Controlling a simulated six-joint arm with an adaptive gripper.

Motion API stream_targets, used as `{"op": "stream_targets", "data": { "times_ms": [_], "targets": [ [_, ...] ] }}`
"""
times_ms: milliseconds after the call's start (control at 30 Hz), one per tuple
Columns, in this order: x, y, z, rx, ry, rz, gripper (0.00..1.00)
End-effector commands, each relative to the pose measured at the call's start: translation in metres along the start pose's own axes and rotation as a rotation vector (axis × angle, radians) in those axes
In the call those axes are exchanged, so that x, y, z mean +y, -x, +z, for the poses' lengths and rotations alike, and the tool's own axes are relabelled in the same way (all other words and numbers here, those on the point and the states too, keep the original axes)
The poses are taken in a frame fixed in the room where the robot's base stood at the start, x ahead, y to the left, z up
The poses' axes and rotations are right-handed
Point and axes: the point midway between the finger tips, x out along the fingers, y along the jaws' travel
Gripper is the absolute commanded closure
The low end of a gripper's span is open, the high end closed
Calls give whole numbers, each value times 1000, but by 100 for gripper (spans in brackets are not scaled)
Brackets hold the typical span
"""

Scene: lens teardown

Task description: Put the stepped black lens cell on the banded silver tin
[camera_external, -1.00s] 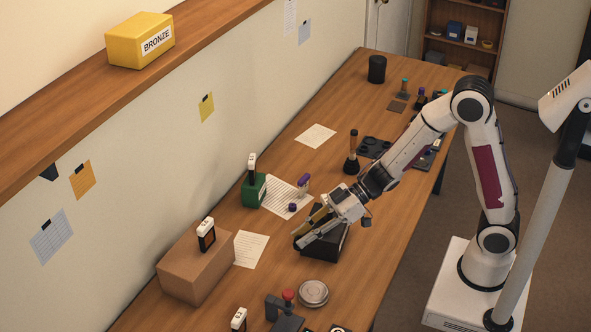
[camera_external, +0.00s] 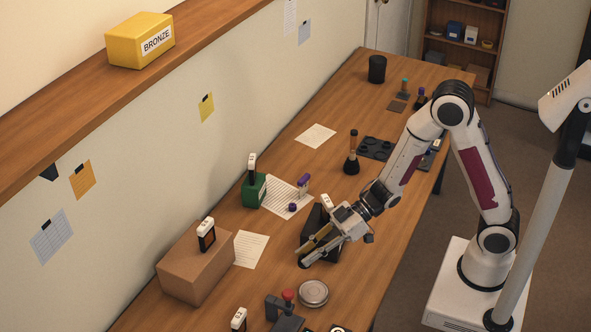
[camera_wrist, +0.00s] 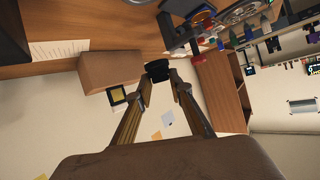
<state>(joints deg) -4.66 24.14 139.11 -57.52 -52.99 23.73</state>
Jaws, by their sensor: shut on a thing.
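The stepped black lens cell (camera_wrist: 157,70) is between my fingertips in the wrist view, a small dark round piece with a wider and a narrower part. My gripper (camera_wrist: 160,76) is shut on it. In the external view my gripper (camera_external: 304,257) is above the table, on the far side of the tin, and the cell is small and hard to make out at its tips. The banded silver tin (camera_external: 313,293) is a low round lidded tin on the table, just nearer the camera than my gripper. Nothing is seen resting on its lid.
A black box (camera_external: 325,243) stands beneath my gripper's wrist. A red-knobbed press (camera_external: 287,306) is beside the tin. A cardboard box (camera_external: 196,265) stands to the left, a green block (camera_external: 253,190) and a dark flask (camera_external: 352,160) farther back. Some table between box and tin is clear.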

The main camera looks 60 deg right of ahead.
Motion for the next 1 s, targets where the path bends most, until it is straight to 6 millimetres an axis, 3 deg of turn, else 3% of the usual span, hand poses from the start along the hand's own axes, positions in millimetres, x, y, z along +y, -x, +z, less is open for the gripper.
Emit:
{"op": "stream_targets", "data": {
  "times_ms": [433, 1000],
  "targets": [
    [1, -3, 6, -1, -2, 0, 100],
    [7, -24, 48, -1, -2, -1, 100]
  ]
}}
